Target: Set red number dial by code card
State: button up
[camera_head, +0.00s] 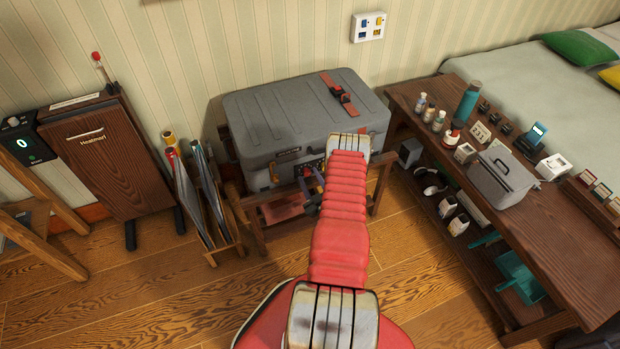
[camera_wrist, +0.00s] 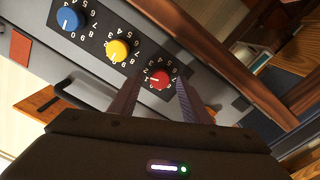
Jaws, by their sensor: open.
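The red number dial (camera_wrist: 159,79) sits on a black panel of the grey case, with printed digits around it, beside a yellow dial (camera_wrist: 117,50) and a blue dial (camera_wrist: 70,18). My gripper (camera_wrist: 162,84) is open, its two fingers on either side of the red dial; I cannot tell whether they touch it. In the head view my gripper (camera_head: 312,190) is at the front of the grey case (camera_head: 290,115), partly hidden by my arm. A small pale card with digits, perhaps the code card (camera_head: 479,132), stands on the right table; its digits are hard to read.
The wooden table (camera_head: 545,215) at right holds bottles, a grey box (camera_head: 500,180) and small items. A rack with folders (camera_head: 205,200) and a dark wooden cabinet (camera_head: 115,155) stand at left. Wooden floor is clear in front of the case.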

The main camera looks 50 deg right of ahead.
jog(key=v, duration=1.3)
jog(key=shift+s, duration=0.15)
